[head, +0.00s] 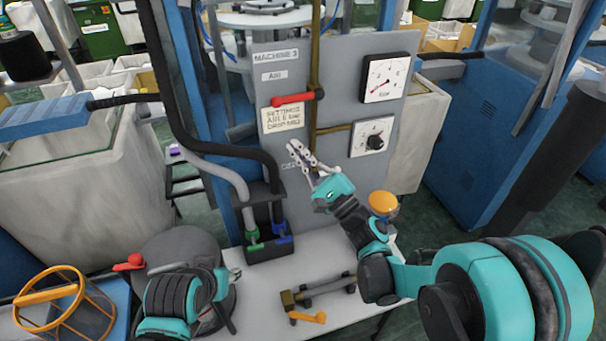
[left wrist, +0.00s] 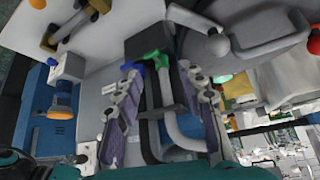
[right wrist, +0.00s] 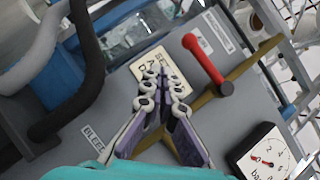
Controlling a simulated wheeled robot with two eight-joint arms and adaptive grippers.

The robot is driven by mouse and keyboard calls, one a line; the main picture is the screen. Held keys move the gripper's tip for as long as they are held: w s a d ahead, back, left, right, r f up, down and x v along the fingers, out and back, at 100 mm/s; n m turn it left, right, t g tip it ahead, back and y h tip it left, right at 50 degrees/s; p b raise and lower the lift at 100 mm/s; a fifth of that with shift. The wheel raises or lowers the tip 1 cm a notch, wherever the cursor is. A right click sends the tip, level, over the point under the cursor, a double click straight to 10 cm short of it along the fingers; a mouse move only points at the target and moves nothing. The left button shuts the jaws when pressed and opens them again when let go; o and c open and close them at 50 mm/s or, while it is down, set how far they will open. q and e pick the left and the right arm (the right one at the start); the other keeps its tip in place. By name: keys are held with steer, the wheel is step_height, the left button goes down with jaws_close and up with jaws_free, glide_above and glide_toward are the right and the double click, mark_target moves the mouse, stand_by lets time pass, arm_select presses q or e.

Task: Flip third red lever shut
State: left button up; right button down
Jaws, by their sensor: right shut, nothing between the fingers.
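The red lever (head: 293,99) is on the grey Machine 3 panel (head: 345,90). It sticks out to the left from the vertical brass pipe (head: 314,60), crosswise to it. It also shows in the right wrist view (right wrist: 204,58), its pivot end at the pipe. My right gripper (head: 298,150) is shut and empty, below the lever and apart from it, in front of the panel. In the right wrist view its fingertips (right wrist: 160,76) overlap the cream note plate (right wrist: 155,68). My left gripper (left wrist: 162,75) is open and empty, low near the hose connectors.
A red-knobbed lever (head: 130,262) and an orange handwheel (head: 50,298) are at left. An orange knob (head: 382,203) is beside my right arm.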

steer(key=s+f, duration=0.1)
steer(key=s+d+f, duration=0.1)
steer(key=s+f, duration=0.1)
steer(key=s, duration=0.1)
steer(key=shift+d, duration=0.35)
steer(key=s+d+f+n+g+h, duration=0.1)
steer(key=s+f+n+g+h, duration=0.75)
steer(key=n, duration=0.45)
steer(key=s+d+f+n+h, duration=0.2)
steer(key=s+d+h, duration=0.1)
steer(key=d, duration=0.5)
steer(key=s+d+f+n+g+h, duration=0.1)
steer(key=s+d+f+n+h, duration=0.1)
steer(key=d, duration=0.6)
steer(key=s+f+h, duration=0.1)
steer(key=s+h, duration=0.1)
steer(key=s, duration=0.1)
steer(key=shift+s+d+f+n, duration=0.2)
steer(key=shift+s+f+n, duration=0.1)
steer(key=shift+s+f, duration=0.1)
